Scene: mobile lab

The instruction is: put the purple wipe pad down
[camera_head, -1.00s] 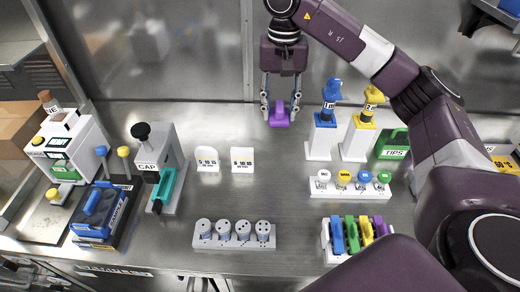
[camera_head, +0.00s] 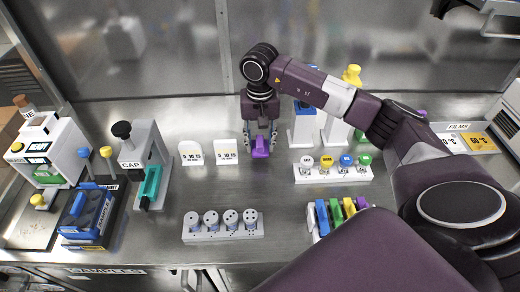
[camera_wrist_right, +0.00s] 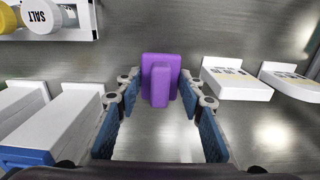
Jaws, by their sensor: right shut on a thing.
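The purple wipe pad (camera_head: 261,150) is a small purple block with a raised grip on top. My right gripper (camera_head: 260,139) is shut on it, with the fingers pointing down and the pad between the fingertips. In the right wrist view the pad (camera_wrist_right: 161,70) sits upright at the tips of the blue-lined fingers (camera_wrist_right: 158,80). The pad is low over or on the steel counter; I cannot tell whether it touches.
Two white number cards (camera_head: 226,152) stand just left of the pad. A rack of labelled shakers (camera_head: 332,174) is at its right, with dispensers (camera_head: 303,125) behind. A rack of grey cylinders (camera_head: 223,234) stands in front. Bare counter (camera_head: 250,185) lies between.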

